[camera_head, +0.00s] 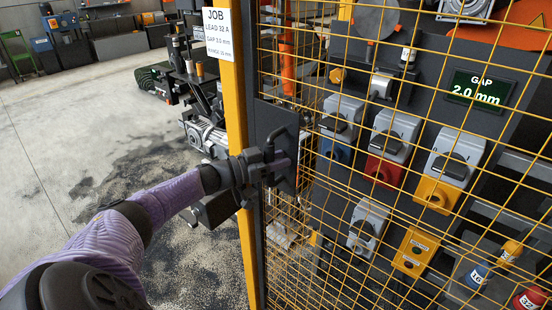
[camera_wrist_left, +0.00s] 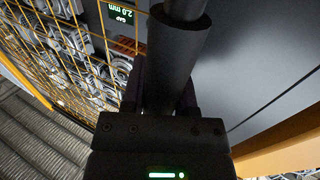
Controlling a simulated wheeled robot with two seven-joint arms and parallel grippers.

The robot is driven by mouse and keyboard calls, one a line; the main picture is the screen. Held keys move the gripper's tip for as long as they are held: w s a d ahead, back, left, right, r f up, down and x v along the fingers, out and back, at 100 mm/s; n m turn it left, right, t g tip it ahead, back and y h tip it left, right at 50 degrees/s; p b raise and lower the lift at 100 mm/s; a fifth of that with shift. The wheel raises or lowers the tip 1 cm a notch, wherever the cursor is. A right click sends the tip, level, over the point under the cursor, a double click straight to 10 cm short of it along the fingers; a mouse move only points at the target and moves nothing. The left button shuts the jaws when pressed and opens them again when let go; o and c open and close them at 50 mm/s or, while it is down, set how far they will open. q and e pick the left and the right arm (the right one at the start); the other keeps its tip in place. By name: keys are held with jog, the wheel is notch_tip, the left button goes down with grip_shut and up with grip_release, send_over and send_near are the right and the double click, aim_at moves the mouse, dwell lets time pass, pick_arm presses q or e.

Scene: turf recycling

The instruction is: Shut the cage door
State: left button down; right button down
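The cage door (camera_head: 440,130) is a yellow wire mesh that fills the right of the head view. The mesh also shows at the left of the wrist view (camera_wrist_left: 68,45). A dark plate near its left edge carries a black bar handle (camera_head: 281,132). My left gripper (camera_head: 277,168) is at this handle. In the wrist view the thick black bar (camera_wrist_left: 176,55) runs between my two fingers, which sit close on both sides of it. Part of the handle is hidden by the gripper. I cannot tell whether the door edge meets the post. My right gripper is not in view.
A yellow post (camera_head: 236,110) bears a white job sign (camera_head: 217,34). Behind the mesh are grey, red, blue and yellow switch boxes (camera_head: 391,136) and a display (camera_head: 480,91) reading gap 2.0 mm. Machinery (camera_head: 203,130) stands behind the post. Open concrete floor (camera_head: 60,150) lies left.

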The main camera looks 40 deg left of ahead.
pick_arm(q)
jog(key=c, duration=0.7)
grip_release()
jog(key=shift+s+d+f, duration=0.1)
jog(key=shift+d+f, duration=0.15)
jog(key=shift+d, duration=0.1)
jog(key=shift+r, duration=0.1)
jog(key=p+v, duration=0.2)
jog(key=v, duration=0.7)
jog(key=shift+s+a+p, duration=0.15)
jog(key=shift+s+p, duration=0.15)
